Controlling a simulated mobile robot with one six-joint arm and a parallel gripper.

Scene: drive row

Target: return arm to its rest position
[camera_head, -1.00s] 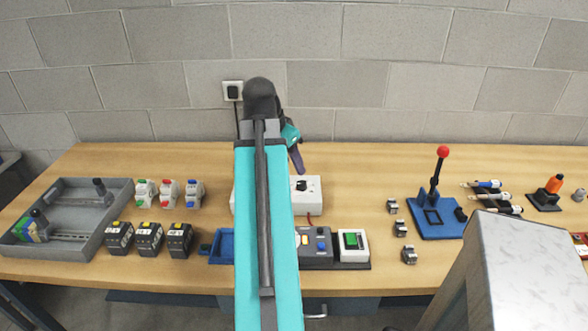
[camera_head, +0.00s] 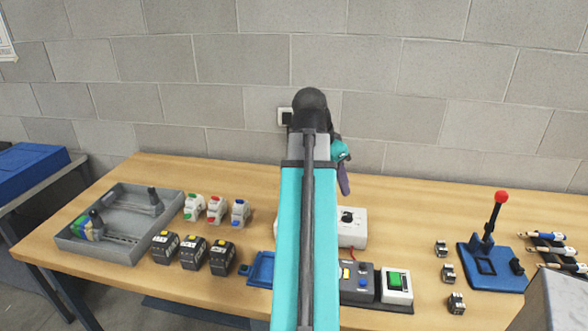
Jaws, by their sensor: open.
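My teal and black arm (camera_head: 308,215) stretches forward over the workbench, its dark elbow end at the top in front of the wall. My gripper (camera_head: 343,180) shows only in part, just right of the arm. A dark finger points down above the bench, behind the white box with a black knob (camera_head: 352,225). I see nothing held in it, and the rest of it is hidden behind the arm.
The wooden bench (camera_head: 400,215) carries a grey tray (camera_head: 75,243), several small blocks (camera_head: 193,252), a control panel (camera_head: 362,287) and a blue-based lever (camera_head: 490,270). A blue box (camera_head: 30,168) stands on a side table at left. A wall socket (camera_head: 285,116) is behind the arm.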

